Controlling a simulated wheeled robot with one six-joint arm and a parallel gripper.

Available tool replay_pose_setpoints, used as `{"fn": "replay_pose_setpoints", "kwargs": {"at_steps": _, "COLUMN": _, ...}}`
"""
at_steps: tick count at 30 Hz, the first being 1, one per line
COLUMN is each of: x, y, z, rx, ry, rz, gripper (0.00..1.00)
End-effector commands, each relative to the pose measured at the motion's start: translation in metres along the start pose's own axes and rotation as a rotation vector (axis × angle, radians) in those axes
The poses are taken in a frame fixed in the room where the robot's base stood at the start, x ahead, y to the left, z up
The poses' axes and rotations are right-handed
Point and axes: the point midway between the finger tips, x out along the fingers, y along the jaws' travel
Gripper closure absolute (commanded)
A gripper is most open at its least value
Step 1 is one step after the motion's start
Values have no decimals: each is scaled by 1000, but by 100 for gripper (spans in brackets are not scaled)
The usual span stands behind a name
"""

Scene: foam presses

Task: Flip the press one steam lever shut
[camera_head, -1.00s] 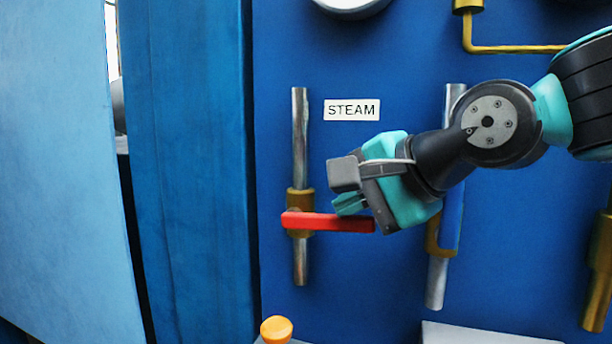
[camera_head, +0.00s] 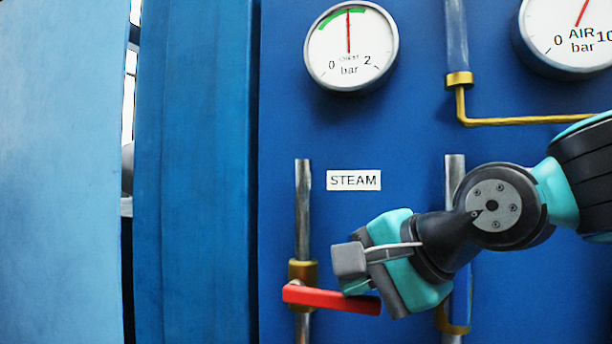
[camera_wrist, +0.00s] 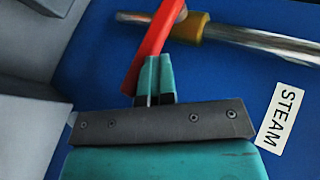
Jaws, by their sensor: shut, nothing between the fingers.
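The steam lever (camera_head: 325,298) is a red bar on a brass valve (camera_head: 303,272) on a vertical steel pipe, below and left of the STEAM label (camera_head: 353,180). It reaches right across the pipe, nearly level, with its right end slightly lower. My gripper (camera_head: 355,288) is at the lever's right part, its fingertips touching or very close to the upper side.
A round gauge (camera_head: 350,47) is above the label, and an air gauge (camera_head: 570,35) is at upper right. A second pipe (camera_head: 454,175) stands behind my arm. A blue panel edge (camera_head: 195,170) stands at left. The wall around the label is clear.

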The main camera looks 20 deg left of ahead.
Motion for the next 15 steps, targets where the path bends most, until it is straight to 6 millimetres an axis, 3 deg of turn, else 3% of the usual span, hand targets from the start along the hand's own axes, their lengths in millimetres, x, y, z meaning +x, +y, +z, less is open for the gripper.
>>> {"fn": "replay_pose_setpoints", "kwargs": {"at_steps": 5, "x": -8, "y": -12, "z": -2, "rx": 3, "ry": 3, "rz": 6, "gripper": 100}}
{"fn": "replay_pose_setpoints", "kwargs": {"at_steps": 15, "x": -52, "y": -83, "z": -4, "rx": -1, "ry": 2, "rz": -2, "gripper": 100}}
